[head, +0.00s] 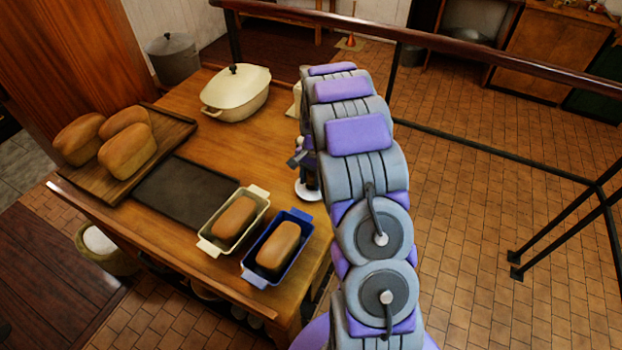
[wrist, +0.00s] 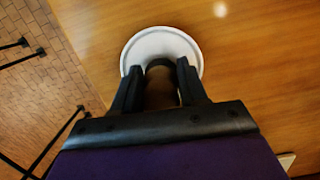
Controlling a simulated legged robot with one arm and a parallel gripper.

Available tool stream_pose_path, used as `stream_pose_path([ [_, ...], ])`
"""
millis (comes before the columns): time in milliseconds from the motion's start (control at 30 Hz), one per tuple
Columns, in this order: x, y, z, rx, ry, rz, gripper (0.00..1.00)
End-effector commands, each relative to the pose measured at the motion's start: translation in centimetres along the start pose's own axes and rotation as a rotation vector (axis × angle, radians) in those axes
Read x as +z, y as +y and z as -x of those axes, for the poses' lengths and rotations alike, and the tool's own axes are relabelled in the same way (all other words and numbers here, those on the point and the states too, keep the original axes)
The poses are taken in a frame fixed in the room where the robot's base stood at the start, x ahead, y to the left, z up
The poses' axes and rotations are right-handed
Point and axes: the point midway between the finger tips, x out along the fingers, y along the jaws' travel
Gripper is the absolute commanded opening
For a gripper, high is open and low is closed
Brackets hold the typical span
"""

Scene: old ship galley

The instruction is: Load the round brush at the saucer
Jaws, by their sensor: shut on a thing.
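The white round saucer (wrist: 150,42) lies on the wooden table, under and just beyond my fingertips in the wrist view. Its edge also shows beside my arm in the head view (head: 309,195). My gripper (wrist: 158,72) is shut on a dark, round-topped thing, which I take to be the round brush (wrist: 162,64). The brush overlaps the saucer in the wrist view; whether it touches the saucer I cannot tell. My arm hides much of the gripper and saucer in the head view.
On the table (head: 190,95) are a cream lidded pot (head: 237,95), a board with loaves (head: 172,130), a dark tray (head: 185,190), a cream loaf tin (head: 258,207) and a blue loaf tin (head: 249,274). A rail (head: 450,45) runs behind. Bare wood surrounds the saucer's far side.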

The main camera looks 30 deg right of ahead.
Motion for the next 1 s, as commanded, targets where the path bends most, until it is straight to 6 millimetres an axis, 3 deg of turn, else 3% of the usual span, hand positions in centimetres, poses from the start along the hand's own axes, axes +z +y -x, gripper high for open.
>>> stream_pose_path([
  [1000,-0.1,0.0,-0.75,0.0,0.0,0.0,0.18],
])
